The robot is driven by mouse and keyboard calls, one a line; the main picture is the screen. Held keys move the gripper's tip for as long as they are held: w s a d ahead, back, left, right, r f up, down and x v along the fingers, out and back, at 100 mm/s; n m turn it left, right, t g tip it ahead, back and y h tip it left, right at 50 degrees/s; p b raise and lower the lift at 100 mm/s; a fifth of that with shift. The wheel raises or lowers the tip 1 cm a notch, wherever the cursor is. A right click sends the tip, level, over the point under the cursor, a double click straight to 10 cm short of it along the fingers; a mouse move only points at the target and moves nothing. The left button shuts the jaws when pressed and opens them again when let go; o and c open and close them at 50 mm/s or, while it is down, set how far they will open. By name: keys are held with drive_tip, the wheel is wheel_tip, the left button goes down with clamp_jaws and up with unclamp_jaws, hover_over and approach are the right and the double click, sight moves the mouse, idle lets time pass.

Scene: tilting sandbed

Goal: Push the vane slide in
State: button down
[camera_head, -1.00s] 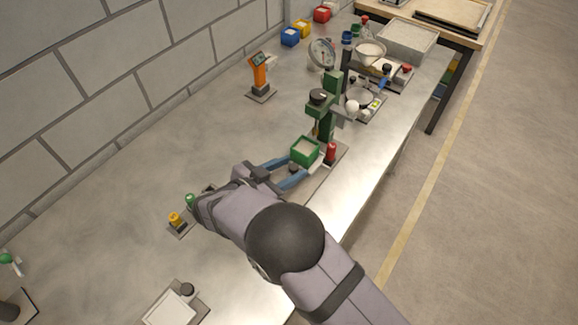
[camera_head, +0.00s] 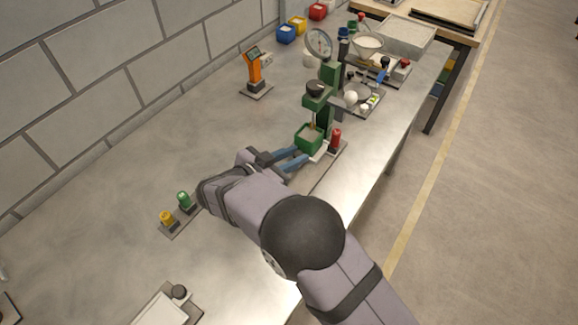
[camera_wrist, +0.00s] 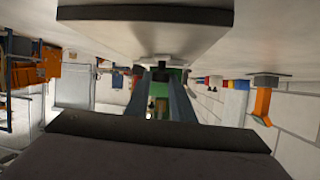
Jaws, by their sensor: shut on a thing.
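The vane slide appears to be the carriage with the green box (camera_head: 308,138), at the foot of the green stand (camera_head: 322,118). The box holds pale material. A red upright piece (camera_head: 336,139) stands at its right. My gripper (camera_head: 300,157) reaches in from the lower left. Its blue fingers are close together at the box's near side, shut on what seems to be the slide's knob, mostly hidden between them. In the wrist view the fingers (camera_wrist: 163,98) point at a green part (camera_wrist: 168,78); the grip itself is too small to make out.
An orange device (camera_head: 254,72) stands at the back left. Yellow (camera_head: 167,218) and green (camera_head: 184,201) knobs sit on a plate left of my arm. A dial gauge (camera_head: 319,43) and a white bowl (camera_head: 367,47) stand behind the stand. The left bench is mostly clear.

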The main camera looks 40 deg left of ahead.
drive_tip(key=shift+w+r, duration=0.15)
drive_tip(key=c, duration=1.9)
unclamp_jaws()
drive_tip(key=shift+c, duration=0.2)
drive_tip(key=o, duration=0.4)
drive_tip(key=shift+w, duration=0.15)
drive_tip(key=shift+s, duration=0.2)
drive_tip(key=shift+s+a+b, duration=0.15)
drive_tip(key=shift+s+b, duration=0.15)
drive_tip(key=shift+s, duration=0.2)
drive_tip(key=shift+b+v, duration=1.15)
drive_tip(key=shift+v, duration=1.9)
drive_tip(key=shift+w+r, duration=0.1)
drive_tip(key=shift+r, duration=0.1)
